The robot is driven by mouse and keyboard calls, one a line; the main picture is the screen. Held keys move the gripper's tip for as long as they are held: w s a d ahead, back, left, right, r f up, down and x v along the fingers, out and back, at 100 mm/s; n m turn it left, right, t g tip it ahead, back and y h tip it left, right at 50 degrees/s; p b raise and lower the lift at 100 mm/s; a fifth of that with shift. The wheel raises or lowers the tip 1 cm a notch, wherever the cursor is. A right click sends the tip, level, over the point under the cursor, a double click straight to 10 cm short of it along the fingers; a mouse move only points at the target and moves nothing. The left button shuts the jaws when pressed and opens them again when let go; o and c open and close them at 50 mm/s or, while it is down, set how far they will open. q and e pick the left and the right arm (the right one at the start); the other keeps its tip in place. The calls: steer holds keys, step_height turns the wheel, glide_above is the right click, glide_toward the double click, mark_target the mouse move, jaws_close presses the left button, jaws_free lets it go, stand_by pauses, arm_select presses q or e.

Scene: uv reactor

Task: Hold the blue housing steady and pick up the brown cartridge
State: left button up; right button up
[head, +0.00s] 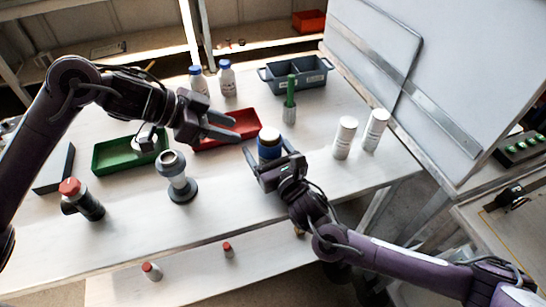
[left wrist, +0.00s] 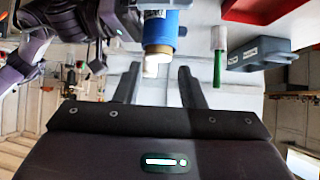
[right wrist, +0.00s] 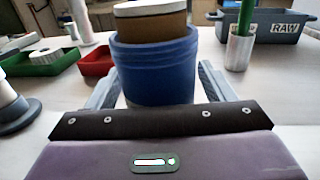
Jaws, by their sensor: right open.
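The blue housing (right wrist: 158,70) stands upright on the table with the brown cartridge (right wrist: 151,24) in its top, the cartridge's white cap (head: 269,133) uppermost. My right gripper (right wrist: 158,88) is open, with one finger on each side of the housing; I cannot tell whether they touch it. My left gripper (head: 238,128) is open and empty, above the red tray, to the left of and higher than the housing. In the left wrist view the housing (left wrist: 160,30) and the cartridge (left wrist: 158,50) show beyond the fingertips, apart from them.
A red tray (head: 205,144) and a green tray (head: 103,160) lie left of the housing. A grey bin (head: 312,84), a holder with a green stick (head: 290,90) and two white cylinders (head: 344,138) stand to the right. A grey stand (head: 180,185) is at front left.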

steer(key=shift+w+a, duration=0.1)
steer(key=shift+w, duration=0.15)
